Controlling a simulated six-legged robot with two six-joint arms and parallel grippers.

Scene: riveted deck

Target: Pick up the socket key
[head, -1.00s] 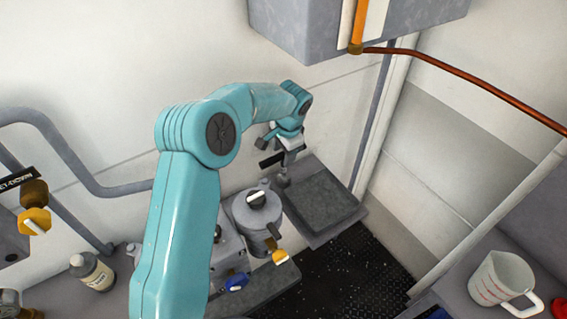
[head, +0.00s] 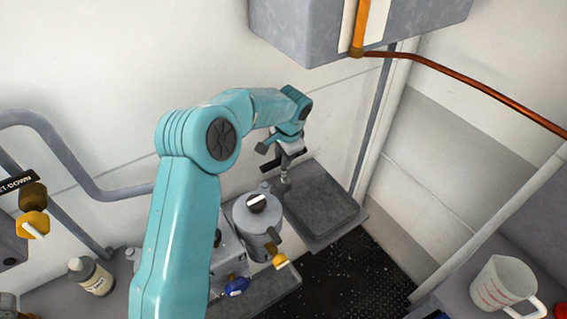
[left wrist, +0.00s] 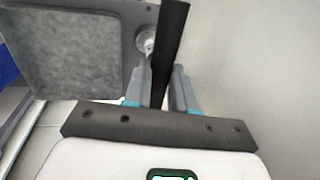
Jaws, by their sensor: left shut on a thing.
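My left gripper (head: 287,158) is at the far end of my arm in the head view, above the back corner of a shelf by the wall. Its fingers are shut on a black bar, which I take to be the handle of the socket key. In the left wrist view the bar (left wrist: 171,45) runs up between the two fingers (left wrist: 161,88). A pale metal part shows beside the bar over a round grey fitting (left wrist: 146,38). I cannot tell whether the key still touches that fitting. My right gripper is not in view.
A shelf with a dark grey pad (head: 318,208) lies right of the gripper. A grey canister (head: 256,222) with a knob stands in front. A wall cabinet (head: 300,25) hangs above. A bottle (head: 92,277) stands left and a measuring jug (head: 503,285) right.

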